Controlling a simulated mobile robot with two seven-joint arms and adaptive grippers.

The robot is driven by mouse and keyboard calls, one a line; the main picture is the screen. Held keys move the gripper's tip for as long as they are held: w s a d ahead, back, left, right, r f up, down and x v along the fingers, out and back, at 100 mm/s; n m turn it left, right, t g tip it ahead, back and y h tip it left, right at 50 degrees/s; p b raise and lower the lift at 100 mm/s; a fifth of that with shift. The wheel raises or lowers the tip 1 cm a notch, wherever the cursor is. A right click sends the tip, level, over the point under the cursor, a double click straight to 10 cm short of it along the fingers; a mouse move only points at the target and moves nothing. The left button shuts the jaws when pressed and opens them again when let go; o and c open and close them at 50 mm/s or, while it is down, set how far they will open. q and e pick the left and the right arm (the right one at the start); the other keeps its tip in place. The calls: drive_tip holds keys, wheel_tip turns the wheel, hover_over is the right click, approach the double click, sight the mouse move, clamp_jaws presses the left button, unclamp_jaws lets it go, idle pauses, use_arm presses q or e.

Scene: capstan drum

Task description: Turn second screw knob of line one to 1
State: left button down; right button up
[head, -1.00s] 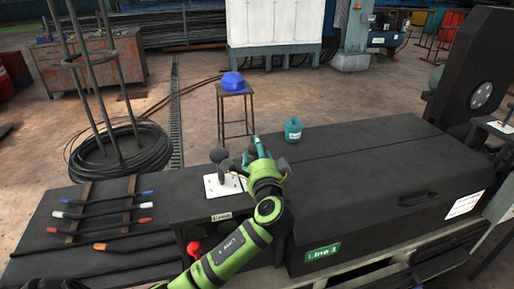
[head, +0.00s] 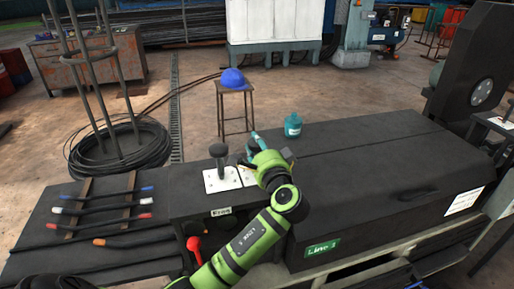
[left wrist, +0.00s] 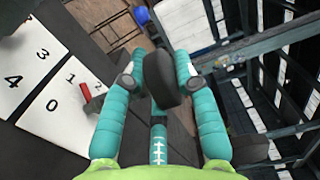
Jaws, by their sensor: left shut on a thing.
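My left gripper (head: 256,143) is over the right-hand white dial plate (head: 246,177) on the black machine box and covers much of it. In the left wrist view its teal fingers (left wrist: 158,80) are closed around a dark knob (left wrist: 161,88). A red pointer (left wrist: 92,98) lies near the numeral 1. Another dark knob (head: 218,152) stands upright on the left-hand white plate (head: 221,183), apart from the gripper. My right gripper is out of view.
A red knob (head: 194,244) is on the box front below. Marked rods (head: 105,213) lie at left. A stool with a blue helmet (head: 232,78) stands behind.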

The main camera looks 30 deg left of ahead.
use_arm(q)
drive_tip(key=shift+f+n+g+y, duration=0.15)
drive_tip(key=shift+n+g+y, duration=0.25)
drive_tip(key=shift+n+g, duration=0.15)
drive_tip(key=c, duration=0.9)
unclamp_jaws()
drive_tip(key=v, duration=1.2)
